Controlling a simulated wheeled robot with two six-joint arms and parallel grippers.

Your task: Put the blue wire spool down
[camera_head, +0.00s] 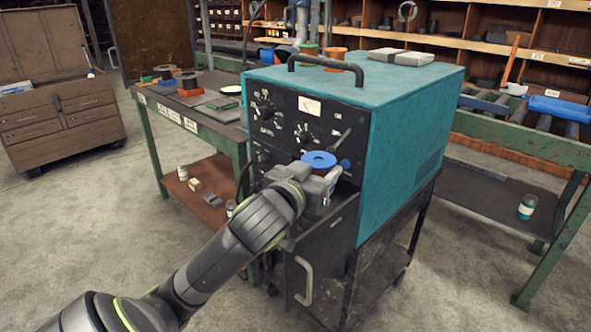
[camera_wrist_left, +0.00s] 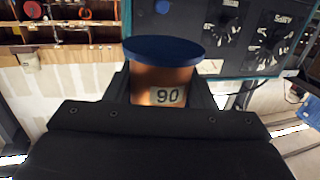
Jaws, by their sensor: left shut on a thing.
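The blue wire spool (camera_head: 318,158) is in my left gripper (camera_head: 318,183), in front of the control panel of a teal machine. In the left wrist view the spool (camera_wrist_left: 163,50) has a blue top flange, a copper-coloured winding and a label reading 90. The left gripper's fingers (camera_wrist_left: 163,88) are on both sides of the winding, and the spool looks upright. Its lower end is hidden behind the gripper body. I cannot tell whether anything touches it from below. My right gripper is not in view.
The teal machine (camera_head: 410,120) stands on a dark cart with a handle (camera_head: 303,280). A green-framed workbench (camera_head: 215,125) with other spools (camera_head: 189,82) is behind to the left. A roller bench (camera_head: 540,150) is at the right. Open floor (camera_head: 90,220) lies at the left.

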